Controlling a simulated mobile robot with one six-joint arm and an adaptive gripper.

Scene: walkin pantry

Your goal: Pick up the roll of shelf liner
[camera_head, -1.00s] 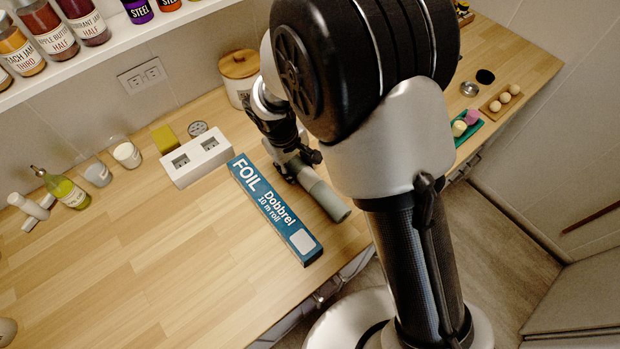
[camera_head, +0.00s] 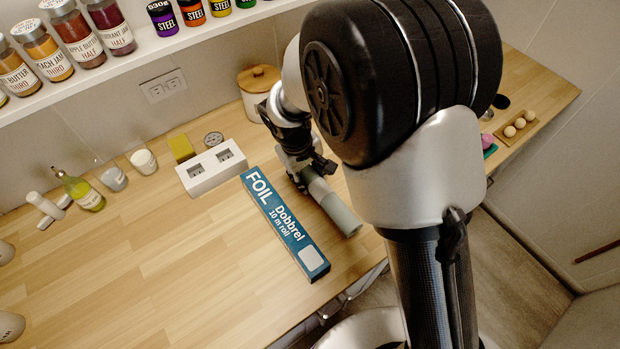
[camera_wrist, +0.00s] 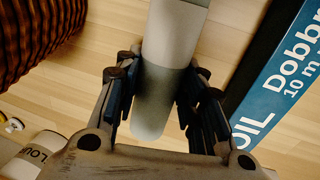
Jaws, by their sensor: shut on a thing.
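The roll of shelf liner is a grey-green cylinder (camera_head: 335,208) lying at a slant beside the foil box on the wooden counter in the head view. Its near end points toward the counter's front edge. My gripper (camera_head: 308,174) is around the roll's far part, partly hidden by my arm. In the wrist view my gripper (camera_wrist: 162,74) has its two fingers closed on opposite sides of the roll (camera_wrist: 172,40), which runs up between them. I cannot tell whether the roll is clear of the counter.
A blue foil box (camera_head: 285,225) lies close to the roll's left. Behind stand a white socket block (camera_head: 207,178) and a wooden-lidded canister (camera_head: 258,100). Jars line the shelf (camera_head: 150,58) above. A ribbed brown object (camera_wrist: 35,35) shows in the wrist view. The counter's left part (camera_head: 150,270) is mostly clear.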

